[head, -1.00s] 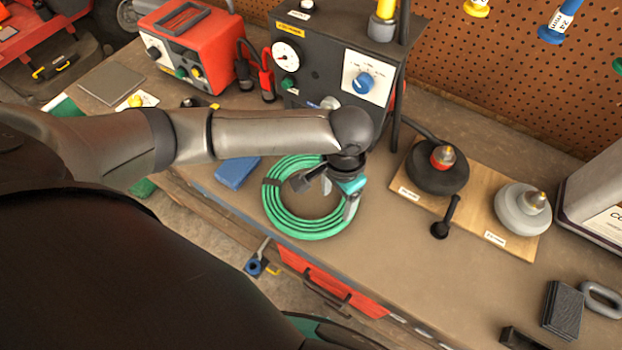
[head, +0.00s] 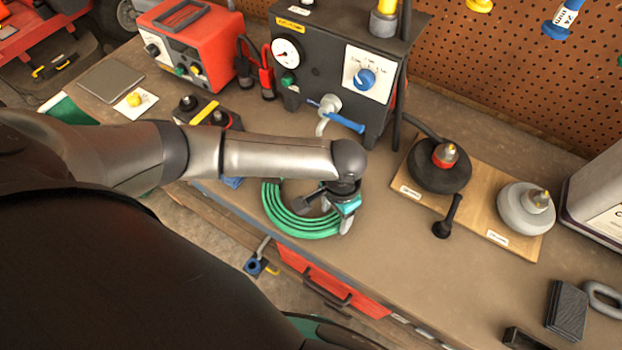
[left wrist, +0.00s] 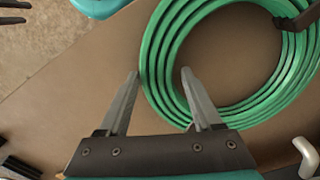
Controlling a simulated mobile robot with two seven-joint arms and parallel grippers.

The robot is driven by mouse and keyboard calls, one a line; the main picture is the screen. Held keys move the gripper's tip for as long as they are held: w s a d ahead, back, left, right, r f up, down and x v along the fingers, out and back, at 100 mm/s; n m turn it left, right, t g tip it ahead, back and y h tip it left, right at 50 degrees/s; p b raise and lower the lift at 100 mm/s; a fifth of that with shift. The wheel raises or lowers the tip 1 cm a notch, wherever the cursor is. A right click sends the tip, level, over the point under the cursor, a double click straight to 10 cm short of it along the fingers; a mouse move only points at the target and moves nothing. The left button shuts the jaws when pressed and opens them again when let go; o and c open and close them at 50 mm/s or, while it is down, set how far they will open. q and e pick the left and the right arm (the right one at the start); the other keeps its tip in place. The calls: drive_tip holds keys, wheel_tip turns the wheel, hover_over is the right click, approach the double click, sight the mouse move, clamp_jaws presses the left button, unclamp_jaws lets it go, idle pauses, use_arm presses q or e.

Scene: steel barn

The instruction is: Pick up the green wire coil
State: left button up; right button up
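The green wire coil (head: 290,222) lies flat on the workbench, near its front edge; my left arm and gripper hide its far part in the head view. It also shows in the left wrist view (left wrist: 160,75), with a dark tie around its strands at the right. My left gripper (head: 327,212) is over the coil's right side. In the left wrist view my left gripper (left wrist: 159,75) is open and empty. One fingertip is just outside the coil's outer edge, the other by its inner edge, with the strands between them. Contact cannot be told.
A black tester (head: 325,65) with a gauge and a red unit (head: 190,42) stand behind. A board (head: 480,210) carries two round parts at the right. A blue-handled valve (head: 340,120) and a black box (head: 205,112) are behind my arm.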

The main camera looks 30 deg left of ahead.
use_arm(q)
clamp_jaws()
idle(0.3)
drive_tip(key=shift+w, duration=0.1)
idle(0.8)
